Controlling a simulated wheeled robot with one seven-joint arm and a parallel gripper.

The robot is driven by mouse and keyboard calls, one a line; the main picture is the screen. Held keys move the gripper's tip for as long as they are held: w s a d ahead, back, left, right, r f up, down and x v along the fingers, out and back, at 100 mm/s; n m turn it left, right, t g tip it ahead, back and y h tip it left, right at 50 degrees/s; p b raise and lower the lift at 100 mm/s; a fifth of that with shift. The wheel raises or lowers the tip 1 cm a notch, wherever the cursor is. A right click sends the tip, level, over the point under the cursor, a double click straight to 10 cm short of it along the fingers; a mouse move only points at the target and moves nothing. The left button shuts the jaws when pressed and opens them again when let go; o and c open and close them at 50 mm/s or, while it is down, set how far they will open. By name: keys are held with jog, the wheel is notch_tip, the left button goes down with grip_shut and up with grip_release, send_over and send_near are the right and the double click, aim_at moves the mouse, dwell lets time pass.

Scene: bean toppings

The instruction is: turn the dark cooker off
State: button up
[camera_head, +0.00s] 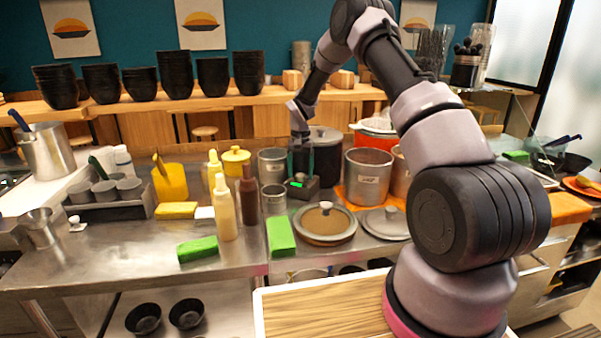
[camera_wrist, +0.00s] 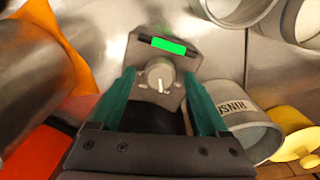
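The dark cooker (camera_head: 326,160) stands toward the back of the steel counter, partly behind my gripper. Its grey control box (camera_head: 305,190) juts out in front, with a lit green display. In the wrist view the box shows a round grey knob (camera_wrist: 159,74) with a pale pointer mark, beside the green display (camera_wrist: 168,46). My gripper (camera_wrist: 159,80) is open, its teal fingers on either side of the knob with a gap visible at each side. It also shows in the head view (camera_head: 300,168), pointing down over the box. The cooker's body is mostly hidden in the wrist view.
A metal pot (camera_head: 367,178) stands right of the cooker and a labelled metal canister (camera_head: 271,165) left. A red cooker (camera_head: 375,134) is behind.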

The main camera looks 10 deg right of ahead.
grip_shut()
jog(key=shift+n, duration=0.4)
jog(key=n, duration=0.3)
jog(key=shift+n, duration=2.6)
jog(key=shift+o, duration=0.6)
grip_release()
